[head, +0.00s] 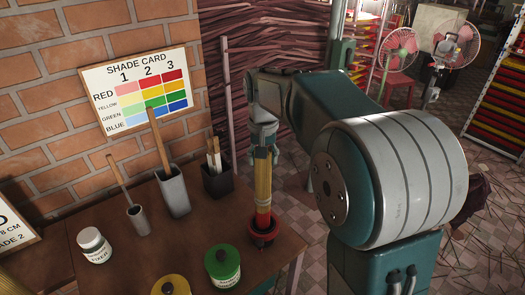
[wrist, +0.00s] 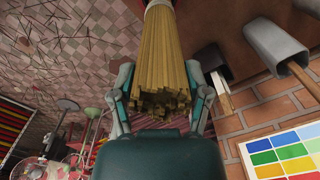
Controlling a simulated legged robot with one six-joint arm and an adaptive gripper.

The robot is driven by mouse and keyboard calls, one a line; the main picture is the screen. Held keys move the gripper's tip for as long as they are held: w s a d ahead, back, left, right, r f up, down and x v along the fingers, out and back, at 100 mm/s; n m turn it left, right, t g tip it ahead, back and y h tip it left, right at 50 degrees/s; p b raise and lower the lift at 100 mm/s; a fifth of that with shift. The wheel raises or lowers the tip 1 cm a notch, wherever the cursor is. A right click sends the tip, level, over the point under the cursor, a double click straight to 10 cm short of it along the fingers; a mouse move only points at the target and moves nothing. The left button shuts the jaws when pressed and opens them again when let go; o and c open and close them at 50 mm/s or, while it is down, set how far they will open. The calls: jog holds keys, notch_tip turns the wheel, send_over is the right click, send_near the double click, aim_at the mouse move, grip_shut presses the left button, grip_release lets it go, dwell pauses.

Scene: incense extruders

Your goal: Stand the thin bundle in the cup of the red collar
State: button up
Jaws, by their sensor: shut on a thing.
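The thin bundle (head: 263,185) is a sheaf of yellow sticks with a red lower part, upright below my gripper. My gripper (head: 263,147) is shut on its upper part. In the wrist view the bundle (wrist: 163,60) runs between my two fingers (wrist: 162,92), its cut stick ends facing the camera and a pale band farther along. The cup of the red collar (head: 262,240), a dark cup with a red rim, stands on the table directly under the bundle. The bundle's lower end overlaps the cup's mouth; how deep it sits is hidden.
On the brown table (head: 120,260) stand a small grey cup (head: 138,220), a tall grey cup (head: 173,193) and a black cup (head: 217,182), all holding sticks. A white jar (head: 94,246), green jar (head: 222,268) and yellow jar (head: 171,287) stand nearer. A shade card (head: 140,90) is behind.

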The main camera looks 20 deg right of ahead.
aim_at(263, 176)
jog(key=shift+f, duration=3)
jog(key=o, duration=1.4)
notch_tip(263, 176, up, 12)
jog(key=shift+f, duration=0.1)
jog(key=s+f+n+t, duration=0.1)
jog(key=s+t, duration=0.1)
jog(key=s, duration=0.6)
jog(key=s+f+n+t, duration=0.1)
jog(key=s, duration=0.7)
jog(key=s+f+n+t, duration=0.1)
jog(key=s+t, duration=0.1)
jog(key=s, duration=0.6)
jog(key=shift+s+f+t, duration=0.15)
jog(key=shift+f+t, duration=0.15)
jog(key=shift+f, duration=0.1)
